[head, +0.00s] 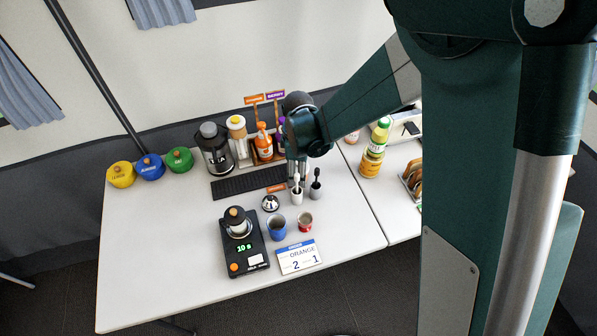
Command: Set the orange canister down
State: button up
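No plain orange canister can be made out. An orange pump bottle (264,145) stands upright in a wooden rack at the back, left of my gripper. A purple bottle (281,129) beside it is partly hidden by my arm.
A dark mat (240,185) lies before the rack. The left table area is clear.

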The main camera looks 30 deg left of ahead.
jog(key=shift+f+b, duration=0.4)
jog(key=shift+f, duration=0.1)
jog(key=o, duration=0.9)
jog(key=shift+c, duration=0.2)
jog(key=shift+r, duration=0.15)
jog(key=shift+r+p, duration=1.45)
jog(key=shift+r, duration=4.9)
